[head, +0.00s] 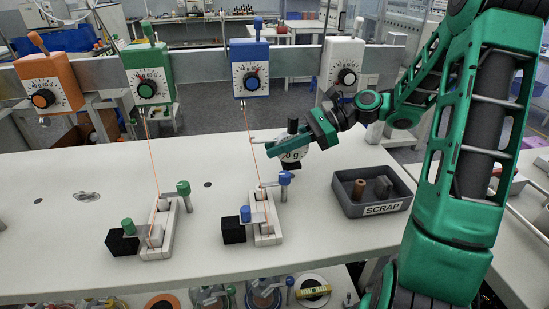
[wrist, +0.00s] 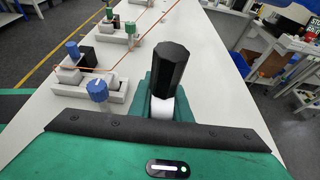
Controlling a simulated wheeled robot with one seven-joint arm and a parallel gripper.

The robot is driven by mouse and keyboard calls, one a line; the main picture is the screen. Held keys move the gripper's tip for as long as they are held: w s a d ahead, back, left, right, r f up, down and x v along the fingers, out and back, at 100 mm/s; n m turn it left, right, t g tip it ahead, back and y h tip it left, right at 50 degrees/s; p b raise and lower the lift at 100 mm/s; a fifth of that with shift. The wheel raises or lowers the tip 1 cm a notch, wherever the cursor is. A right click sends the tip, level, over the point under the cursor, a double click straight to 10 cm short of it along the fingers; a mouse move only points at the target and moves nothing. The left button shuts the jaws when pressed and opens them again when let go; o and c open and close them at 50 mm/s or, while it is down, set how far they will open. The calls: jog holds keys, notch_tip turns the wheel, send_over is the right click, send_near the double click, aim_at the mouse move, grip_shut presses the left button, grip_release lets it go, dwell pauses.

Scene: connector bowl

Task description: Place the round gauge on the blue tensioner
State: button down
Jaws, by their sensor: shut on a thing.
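My gripper (head: 291,143) is shut on the round gauge (head: 296,156), whose white face shows part of a "0 g" reading. It holds the gauge in the air above the white table. A thin hook or rod reaches left from the gauge to the orange wire below the blue tensioner (head: 250,72); I cannot tell whether they touch. In the wrist view the gauge's black grip (wrist: 170,60) stands up between my green jaws (wrist: 165,98), with a little white body below.
Orange (head: 48,84), green (head: 148,76) and white (head: 343,66) tensioners share the rail. Two wire fixtures with green (head: 184,188) and blue (head: 285,178) knobs stand on the table (head: 60,220). A grey SCRAP tray (head: 347,206) with small parts lies to the right.

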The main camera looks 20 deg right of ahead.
aim_at(280, 158)
jog(key=shift+f, duration=1.7)
jog(key=shift+f, duration=0.1)
jog(key=c, duration=1.6)
grip_release()
jog(key=shift+c, duration=0.2)
jog(key=shift+d+r, duration=0.2)
jog(key=shift+d, duration=0.05)
jog(key=v, duration=1.1)
jog(key=shift+d, duration=0.25)
jog(key=shift+s, duration=0.2)
